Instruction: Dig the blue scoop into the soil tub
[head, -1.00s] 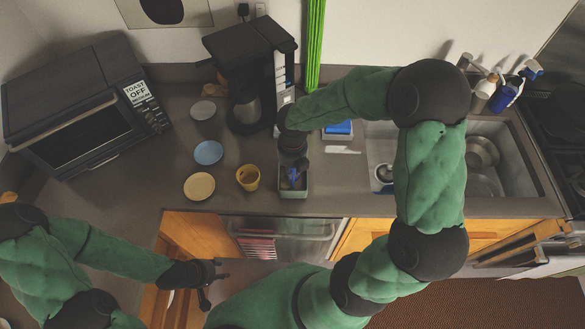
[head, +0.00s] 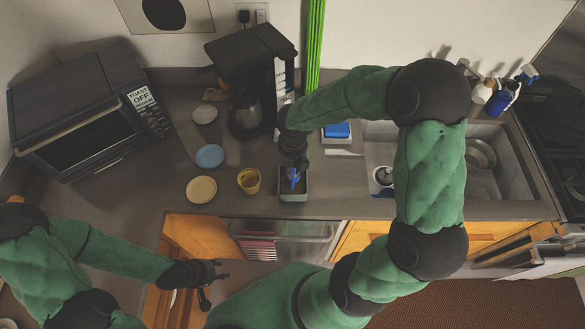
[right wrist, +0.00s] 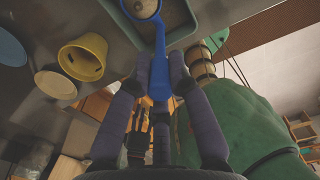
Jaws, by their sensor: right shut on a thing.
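The blue scoop (head: 293,178) is held by my right gripper (head: 293,163) at the soil tub (head: 293,197), a small grey-green box near the counter's front edge. In the right wrist view the fingers (right wrist: 160,78) are shut on the scoop's blue handle (right wrist: 160,62). The scoop's round bowl (right wrist: 143,7) lies within the outline of the tub (right wrist: 186,36), partly cut off by the picture's top edge. How deep it sits in the soil I cannot tell. My left gripper (head: 211,283) is open and empty, low in front of the counter.
A yellow cup (head: 249,181) stands left of the tub, with tan (head: 201,190), blue (head: 209,156) and grey (head: 204,114) plates further left. A coffee maker (head: 250,85) stands behind. A blue sponge (head: 338,130) and the sink (head: 383,160) are to the right.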

